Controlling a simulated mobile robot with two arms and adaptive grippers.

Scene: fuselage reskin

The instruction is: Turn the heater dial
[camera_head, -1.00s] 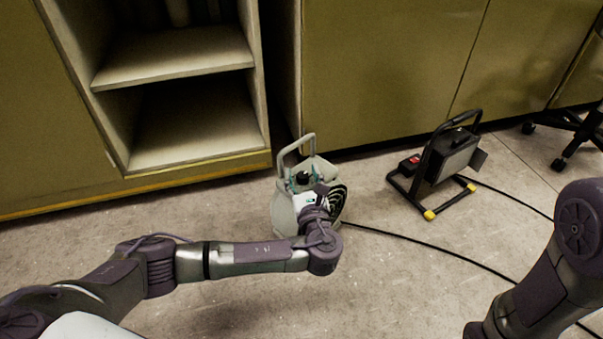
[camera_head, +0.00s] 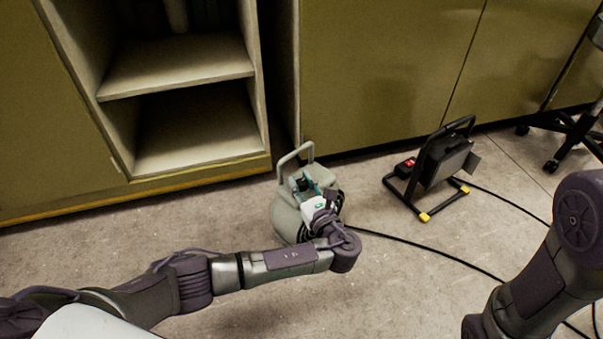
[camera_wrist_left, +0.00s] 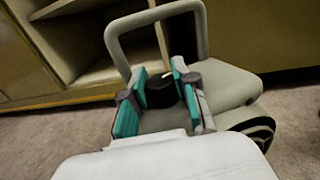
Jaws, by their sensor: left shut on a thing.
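The heater (camera_head: 290,215) is a pale grey-green unit with a loop handle, standing on the floor in front of the cabinets. Its black dial (camera_wrist_left: 161,91) is on the top face, just in front of the handle, with a light pointer mark. My left gripper (camera_head: 307,184) reaches the heater's top from the front. In the left wrist view its teal-padded fingers (camera_wrist_left: 160,97) stand on both sides of the dial and are shut on it. The heater's round dark grille (camera_wrist_left: 257,132) shows at the right. My right gripper is out of view; only part of my right arm shows.
A black work lamp (camera_head: 438,165) on a stand with yellow feet stands to the right. A black cable (camera_head: 425,243) runs over the floor from the heater. Olive cabinets (camera_head: 385,75) and an open shelf (camera_head: 180,72) close off the back. A wheeled chair base (camera_head: 560,135) is at far right.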

